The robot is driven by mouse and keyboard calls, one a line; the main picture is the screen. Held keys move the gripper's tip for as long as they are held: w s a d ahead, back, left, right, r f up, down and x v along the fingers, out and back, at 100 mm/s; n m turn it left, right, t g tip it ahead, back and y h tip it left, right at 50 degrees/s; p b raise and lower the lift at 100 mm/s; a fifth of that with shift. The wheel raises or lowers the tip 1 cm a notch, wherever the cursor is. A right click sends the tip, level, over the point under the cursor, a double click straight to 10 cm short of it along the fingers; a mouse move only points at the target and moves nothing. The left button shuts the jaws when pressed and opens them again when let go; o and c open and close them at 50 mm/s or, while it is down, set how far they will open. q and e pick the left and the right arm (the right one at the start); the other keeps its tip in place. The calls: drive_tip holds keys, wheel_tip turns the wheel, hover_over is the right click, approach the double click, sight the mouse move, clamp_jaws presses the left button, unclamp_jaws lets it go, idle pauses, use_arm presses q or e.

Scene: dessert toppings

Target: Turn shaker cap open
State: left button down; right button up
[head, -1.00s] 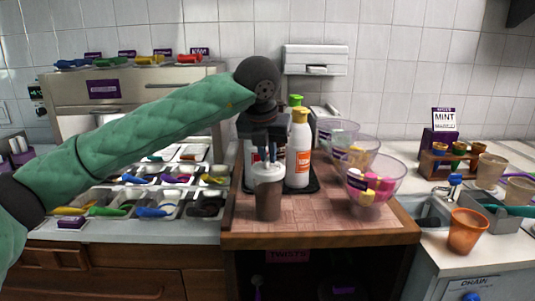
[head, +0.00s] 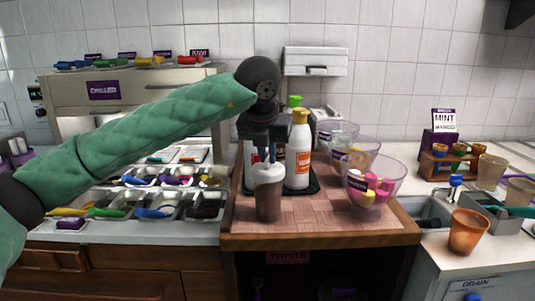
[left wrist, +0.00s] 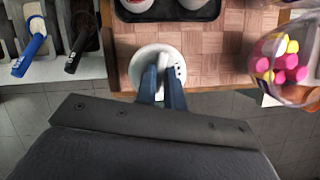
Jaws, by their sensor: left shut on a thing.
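The shaker (head: 268,202) stands upright near the front left of the wooden counter, with a brown body and a whitish cap (head: 268,173). My left gripper (head: 266,156) comes down on it from above, and its fingers are shut on the cap. In the left wrist view the round white cap (left wrist: 157,62) shows from above, with small dark holes on its right side. The blue-grey fingertips (left wrist: 160,78) close on its middle and hide part of it. My right gripper is in neither view.
Behind the shaker, bottles (head: 299,150) stand on a black tray (head: 313,185). A glass bowl (head: 373,183) of pink and yellow pieces stands to the right. Topping bins (head: 160,208) with coloured scoops lie to the left. An orange cup (head: 467,232) stands far right. The counter's front edge (head: 320,239) is close.

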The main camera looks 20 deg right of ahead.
use_arm(q)
drive_tip(key=c, duration=1.5)
unclamp_jaws()
